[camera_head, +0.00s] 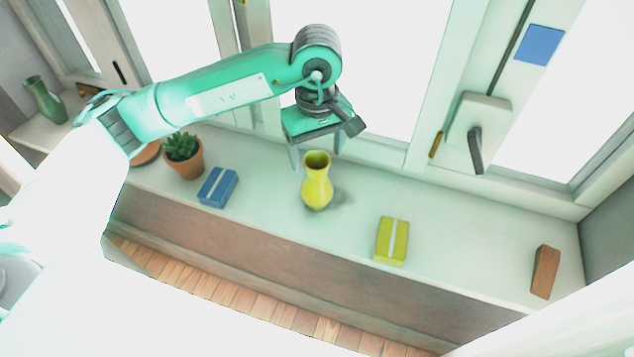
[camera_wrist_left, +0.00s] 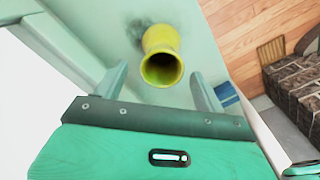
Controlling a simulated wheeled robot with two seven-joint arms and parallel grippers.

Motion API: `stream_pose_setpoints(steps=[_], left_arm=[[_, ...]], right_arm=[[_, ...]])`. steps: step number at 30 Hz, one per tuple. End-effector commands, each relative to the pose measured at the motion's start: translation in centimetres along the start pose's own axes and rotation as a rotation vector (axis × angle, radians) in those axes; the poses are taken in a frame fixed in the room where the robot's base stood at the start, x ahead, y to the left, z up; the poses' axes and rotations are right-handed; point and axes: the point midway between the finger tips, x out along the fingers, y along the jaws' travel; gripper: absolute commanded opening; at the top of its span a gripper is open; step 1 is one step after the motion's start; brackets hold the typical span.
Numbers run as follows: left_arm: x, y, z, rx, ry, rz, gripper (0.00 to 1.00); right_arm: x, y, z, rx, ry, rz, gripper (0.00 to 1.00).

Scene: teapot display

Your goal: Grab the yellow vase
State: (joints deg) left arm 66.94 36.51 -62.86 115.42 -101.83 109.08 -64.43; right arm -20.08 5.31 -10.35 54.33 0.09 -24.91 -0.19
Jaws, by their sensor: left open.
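The yellow vase (camera_head: 317,188) stands upright on the white window ledge (camera_head: 455,247), near the middle of the head view. My left gripper (camera_head: 318,153) is above and just behind the vase, pointing down, with its fingers apart. In the left wrist view the vase (camera_wrist_left: 162,60) shows its dark open mouth between and beyond the two fingers of the open left gripper (camera_wrist_left: 160,88). The fingers show no contact with the vase. My right gripper is not in view.
A blue box (camera_head: 218,187) and a potted succulent (camera_head: 184,157) stand left of the vase. A yellow-green box (camera_head: 391,241) and a brown block (camera_head: 544,271) are to the right. A green vase (camera_head: 46,101) stands far left. The window frame and handle (camera_head: 476,148) rise behind.

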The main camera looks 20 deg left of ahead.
Motion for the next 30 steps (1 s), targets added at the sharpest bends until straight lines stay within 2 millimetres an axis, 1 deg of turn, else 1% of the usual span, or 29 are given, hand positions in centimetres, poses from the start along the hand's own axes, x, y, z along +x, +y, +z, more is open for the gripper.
stream_pose_setpoints(steps=[2,7,9,12,15,20,21,23,27,29,30], left_arm=[[0.5,-0.1,0.1,0.000,-0.001,-0.002,0.71],[2.6,-0.2,0.3,0.001,-0.003,-0.004,0.71],[3.7,-0.2,0.3,0.000,-0.004,-0.003,0.71],[4.7,-0.2,0.3,0.000,-0.002,-0.002,0.71],[5.2,-0.2,0.3,0.001,0.000,0.000,0.71],[5.2,-0.2,0.3,0.001,0.000,0.000,0.71],[5.2,-0.2,0.3,0.001,0.000,0.000,0.69],[5.2,-0.2,0.3,0.001,0.000,0.000,0.58],[5.2,-0.2,0.3,0.000,0.000,0.000,0.30],[5.2,-0.2,0.3,0.000,0.000,0.000,0.18],[5.2,-0.2,0.3,0.001,0.000,0.000,0.10]], right_arm=[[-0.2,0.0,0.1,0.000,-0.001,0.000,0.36],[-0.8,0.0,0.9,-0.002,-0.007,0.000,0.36],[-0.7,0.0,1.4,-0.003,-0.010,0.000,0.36],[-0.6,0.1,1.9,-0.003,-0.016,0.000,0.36],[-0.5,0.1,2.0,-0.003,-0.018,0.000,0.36],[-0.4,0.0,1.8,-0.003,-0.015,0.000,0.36],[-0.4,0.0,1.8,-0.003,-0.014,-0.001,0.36],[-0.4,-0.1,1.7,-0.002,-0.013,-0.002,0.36],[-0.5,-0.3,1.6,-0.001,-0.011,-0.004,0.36],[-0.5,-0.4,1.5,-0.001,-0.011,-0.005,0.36],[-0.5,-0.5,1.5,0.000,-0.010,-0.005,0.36]])
